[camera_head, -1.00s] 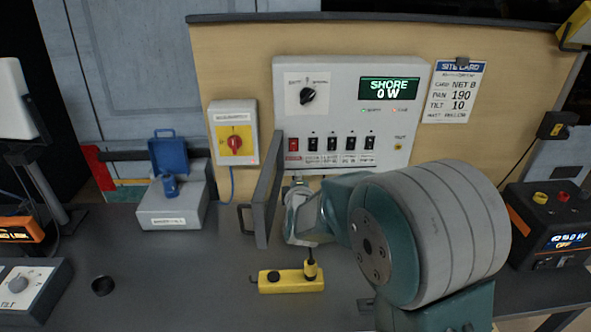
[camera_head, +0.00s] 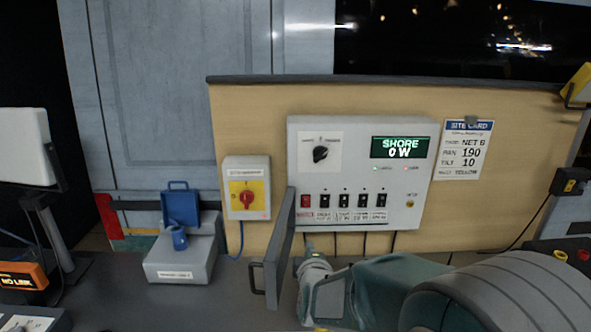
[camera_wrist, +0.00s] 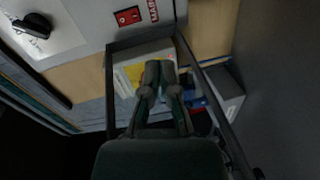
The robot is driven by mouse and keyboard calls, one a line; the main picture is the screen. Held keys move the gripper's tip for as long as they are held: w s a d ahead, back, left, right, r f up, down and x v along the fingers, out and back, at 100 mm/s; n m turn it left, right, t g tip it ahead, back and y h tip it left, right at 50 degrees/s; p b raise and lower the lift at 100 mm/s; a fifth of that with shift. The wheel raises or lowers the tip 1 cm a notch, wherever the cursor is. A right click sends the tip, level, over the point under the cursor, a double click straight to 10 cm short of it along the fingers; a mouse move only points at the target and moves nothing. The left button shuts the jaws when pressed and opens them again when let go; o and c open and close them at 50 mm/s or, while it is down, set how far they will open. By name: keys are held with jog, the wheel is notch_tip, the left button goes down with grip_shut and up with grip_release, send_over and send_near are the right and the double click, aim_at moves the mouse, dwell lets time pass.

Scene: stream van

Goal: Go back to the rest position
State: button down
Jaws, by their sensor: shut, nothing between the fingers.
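My gripper shows in the wrist view with its two fingertips (camera_wrist: 160,72) together and nothing between them. In the head view my arm reaches from the lower right towards the open grey panel door (camera_head: 280,248), and the fingertips cannot be made out there. In the wrist view the fingers lie across the opening of the dark door frame (camera_wrist: 112,80); whether they touch it I cannot tell. The power panel (camera_head: 300,160) above reads "SHORE 0 W".
Left of the door are a yellow-faced isolator box with a red knob (camera_head: 246,198) and a grey box (camera_head: 180,268) with its blue cover raised. A site card (camera_head: 463,150) hangs right of the panel. A black unit (camera_head: 570,247) stands at far right.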

jog(key=s+d+r+m+g, duration=0.1)
jog(key=s+d+m+g, duration=0.2)
jog(key=s, duration=0.7)
jog(key=s+d+r+m+g, duration=0.1)
jog(key=s+d+m+g, duration=0.2)
jog(key=s+m, duration=0.5)
jog(key=s+d+r+m+g, duration=0.2)
jog(key=s+d+m+g, duration=0.2)
jog(key=s, duration=0.8)
jog(key=shift+s+d+m+h, duration=0.35)
jog(key=shift+d+m, duration=0.35)
jog(key=shift+m, duration=0.2)
jog(key=shift+w+r, duration=0.1)
jog(key=shift+w, duration=0.05)
